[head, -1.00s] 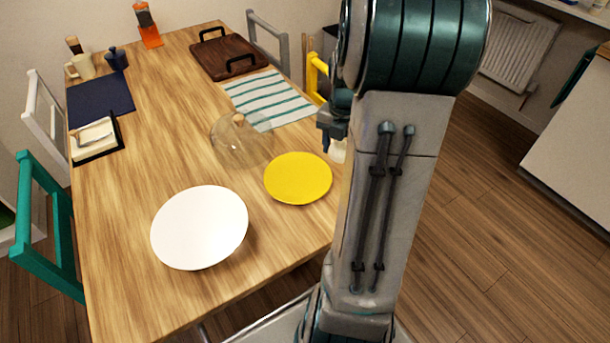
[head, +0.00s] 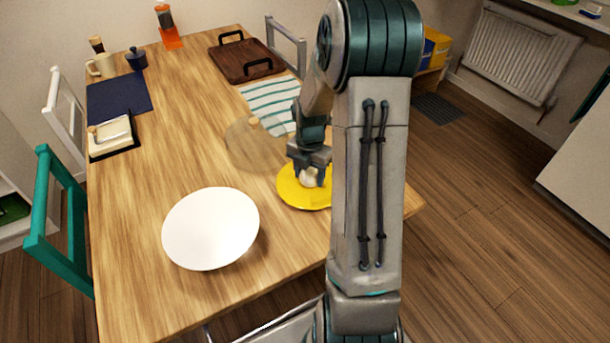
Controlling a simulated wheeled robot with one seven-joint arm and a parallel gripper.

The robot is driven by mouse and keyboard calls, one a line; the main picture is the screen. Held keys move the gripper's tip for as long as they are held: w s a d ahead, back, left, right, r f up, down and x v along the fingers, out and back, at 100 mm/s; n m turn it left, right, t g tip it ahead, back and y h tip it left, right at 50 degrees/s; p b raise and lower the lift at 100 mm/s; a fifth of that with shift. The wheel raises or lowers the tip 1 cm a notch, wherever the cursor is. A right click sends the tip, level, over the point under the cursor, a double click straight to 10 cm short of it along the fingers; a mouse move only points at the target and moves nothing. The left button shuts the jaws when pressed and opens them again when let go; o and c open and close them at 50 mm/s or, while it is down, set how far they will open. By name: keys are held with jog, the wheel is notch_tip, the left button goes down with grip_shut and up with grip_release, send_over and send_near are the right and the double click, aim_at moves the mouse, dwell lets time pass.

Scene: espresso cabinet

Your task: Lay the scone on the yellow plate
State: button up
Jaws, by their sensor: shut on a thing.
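The yellow plate (head: 294,194) lies on the wooden table near its right edge, partly covered by my arm and gripper. My gripper (head: 311,178) is over the plate, pointing down. It is shut on a small pale lump, the scone (head: 309,179), which shows between the fingers. I cannot tell whether the scone touches the plate or hangs just above it.
A clear glass dome (head: 245,145) stands just left of the plate. A white plate (head: 210,230) lies at the front left. A striped cloth (head: 268,105) and a dark wooden tray (head: 243,60) lie farther back. The table's middle left is clear.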

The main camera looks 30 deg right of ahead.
aim_at(310, 172)
jog(key=shift+f, duration=0.2)
jog(key=o, duration=1)
jog(key=shift+r, duration=0.1)
notch_tip(310, 172, up, 11)
jog(key=s+a+r+m+t, duration=0.1)
jog(key=s+a+r+m, duration=0.1)
jog(key=s+a+m, duration=0.3)
jog(key=s+a+r+m, duration=0.3)
jog(key=s+a+m, duration=0.2)
jog(key=m, duration=0.6)
jog(key=s+a+r+m+t+p, duration=0.1)
jog(key=s+a+r+m, duration=0.1)
jog(key=s+a+m, duration=0.3)
jog(key=shift+s+r+m+t, duration=0.2)
jog(key=shift+s+m+t, duration=0.1)
jog(key=shift+s+m, duration=1.55)
